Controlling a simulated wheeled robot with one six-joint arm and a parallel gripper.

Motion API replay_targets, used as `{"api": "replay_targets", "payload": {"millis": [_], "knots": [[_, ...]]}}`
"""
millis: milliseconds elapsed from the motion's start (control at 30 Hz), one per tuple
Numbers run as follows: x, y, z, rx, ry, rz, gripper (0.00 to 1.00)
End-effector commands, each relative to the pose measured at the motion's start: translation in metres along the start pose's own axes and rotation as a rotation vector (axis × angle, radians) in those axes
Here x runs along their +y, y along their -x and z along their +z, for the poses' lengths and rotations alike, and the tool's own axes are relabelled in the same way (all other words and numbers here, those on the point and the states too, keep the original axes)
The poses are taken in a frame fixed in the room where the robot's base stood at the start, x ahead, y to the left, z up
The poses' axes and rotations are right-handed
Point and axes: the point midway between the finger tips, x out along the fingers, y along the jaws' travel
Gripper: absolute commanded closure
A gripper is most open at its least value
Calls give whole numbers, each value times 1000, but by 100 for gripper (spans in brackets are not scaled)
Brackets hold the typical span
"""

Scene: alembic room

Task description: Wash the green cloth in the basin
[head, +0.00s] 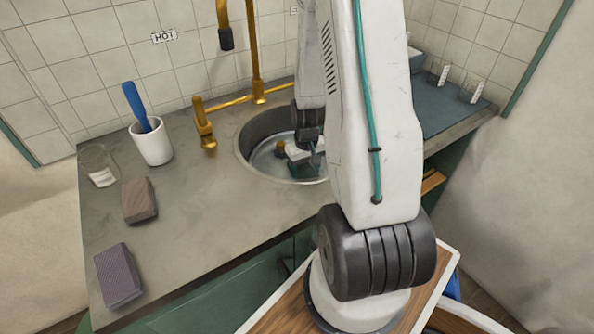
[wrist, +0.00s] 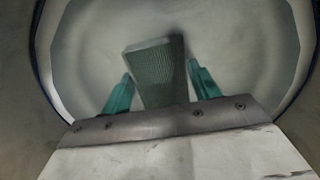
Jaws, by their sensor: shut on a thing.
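The round metal basin (head: 243,158) is sunk in the grey counter, and its pale inside fills the wrist view (wrist: 85,40). The green cloth (wrist: 155,75) is a ribbed, folded block between the two teal fingers of my gripper (wrist: 160,88). My gripper is shut on it and holds it inside the basin. In the head view my gripper (head: 306,165) reaches down into the basin, mostly hidden behind my arm. The cloth is hard to tell from the teal fingers there. I cannot tell how deep the cloth sits in any water.
A gold tap (head: 257,88) rises behind the basin, with a gold handle (head: 204,125) to its left. A white cup (head: 152,146) with a blue-handled tool, a glass (head: 99,168), a brown block (head: 139,201) and a purple block (head: 119,276) stand left. Labelled glasses stand right.

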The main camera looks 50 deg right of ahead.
Motion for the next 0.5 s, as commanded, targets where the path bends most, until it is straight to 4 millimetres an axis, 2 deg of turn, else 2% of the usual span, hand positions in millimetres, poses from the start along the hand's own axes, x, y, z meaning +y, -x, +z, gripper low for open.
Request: {"api": "replay_targets", "payload": {"millis": [167, 500], "knots": [[-4, 2, 0, 1, 0, 0, 57], [-4, 29, 0, 2, 0, 1, 57]]}}
